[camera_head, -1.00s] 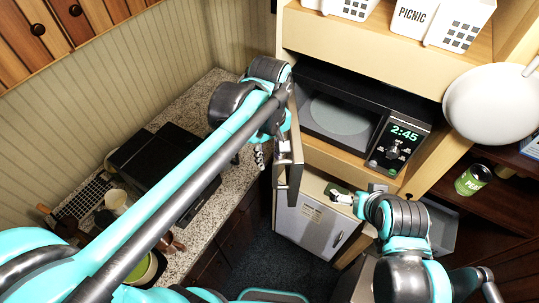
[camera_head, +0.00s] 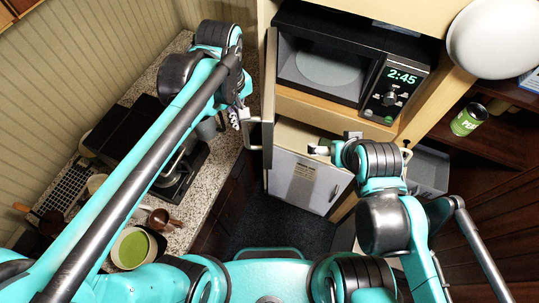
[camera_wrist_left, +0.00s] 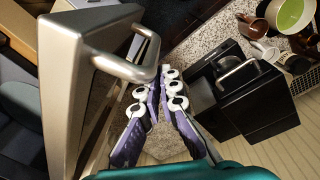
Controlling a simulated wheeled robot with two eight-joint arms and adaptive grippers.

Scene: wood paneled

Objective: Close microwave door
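The microwave (camera_head: 325,65) sits in a wooden cabinet, its dark cavity exposed. Its door (camera_head: 268,90) stands wide open at the left side, seen nearly edge-on from my head. The door handle (camera_head: 252,132) is on the door's left face. In the left wrist view, the grey door (camera_wrist_left: 68,85) and its bar handle (camera_wrist_left: 125,67) fill the left. My left gripper (camera_head: 240,115) is beside the handle, on the door's outer side. Its fingers (camera_wrist_left: 161,78) are nearly together with nothing between them; contact with the handle is unclear. My right gripper (camera_head: 330,146) is below the microwave, its finger opening unclear.
A granite counter (camera_head: 215,165) at left holds a black coffee machine (camera_head: 175,170) and a green-filled bowl (camera_head: 135,247). A white cabinet front (camera_head: 305,180) is below the microwave. A green can (camera_head: 467,119) stands on a right shelf. Dark floor lies clear between.

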